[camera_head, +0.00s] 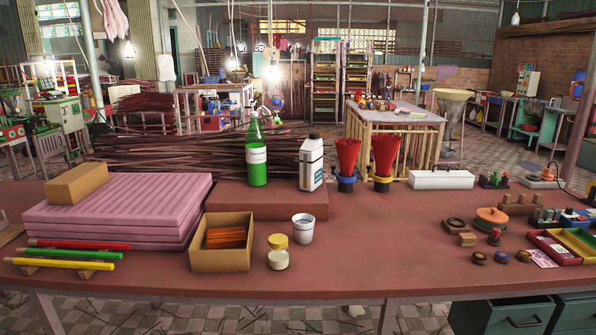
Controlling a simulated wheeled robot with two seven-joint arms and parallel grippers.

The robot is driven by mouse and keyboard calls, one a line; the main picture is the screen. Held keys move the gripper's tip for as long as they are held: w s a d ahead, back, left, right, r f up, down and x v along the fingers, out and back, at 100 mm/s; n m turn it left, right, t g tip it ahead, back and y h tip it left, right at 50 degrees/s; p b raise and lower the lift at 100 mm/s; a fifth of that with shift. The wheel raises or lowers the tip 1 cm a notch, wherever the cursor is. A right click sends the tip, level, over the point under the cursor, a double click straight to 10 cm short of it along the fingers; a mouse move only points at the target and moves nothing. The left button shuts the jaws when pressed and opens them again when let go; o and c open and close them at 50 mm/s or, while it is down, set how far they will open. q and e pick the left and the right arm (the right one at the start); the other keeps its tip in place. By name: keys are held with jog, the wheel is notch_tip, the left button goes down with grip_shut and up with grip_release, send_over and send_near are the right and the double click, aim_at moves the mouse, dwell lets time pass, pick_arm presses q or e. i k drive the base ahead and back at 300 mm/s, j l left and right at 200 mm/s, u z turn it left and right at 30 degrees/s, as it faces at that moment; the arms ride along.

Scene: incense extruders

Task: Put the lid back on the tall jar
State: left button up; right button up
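A white open-topped container (302,229) with a dark opening stands upright near the table's front middle. To its left is a small pale jar (278,261). A round yellow piece (277,241) shows just behind or above this jar; I cannot tell whether it is a lid, or whether it touches the jar. A round terracotta piece with a knob (491,216), like a lid or lidded dish, lies at the right. I cannot tell for sure which thing is the tall jar. Neither of my grippers is in view.
A cardboard box of orange sticks (222,242) stands left of the small jar. Pink stacked slabs (120,212) fill the left. The table's middle right (390,235) is clear.

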aim_at(278, 260)
jog(key=j+z, duration=0.15)
jog(key=z, duration=0.55)
jog(key=j+z, duration=0.45)
jog(key=j, duration=0.3)
jog(key=j+z, duration=0.5)
jog(key=j, duration=0.2)
jog(key=k+j, duration=0.1)
jog(key=j, duration=0.35)
jog(key=k+j, duration=0.15)
jog(key=j, duration=0.3)
jog(key=k+j+z, duration=0.1)
jog(key=j, duration=0.3)
jog(key=k+j, duration=0.15)
jog(key=j, duration=0.3)
jog(key=k+j, duration=0.1)
jog(key=j, duration=0.35)
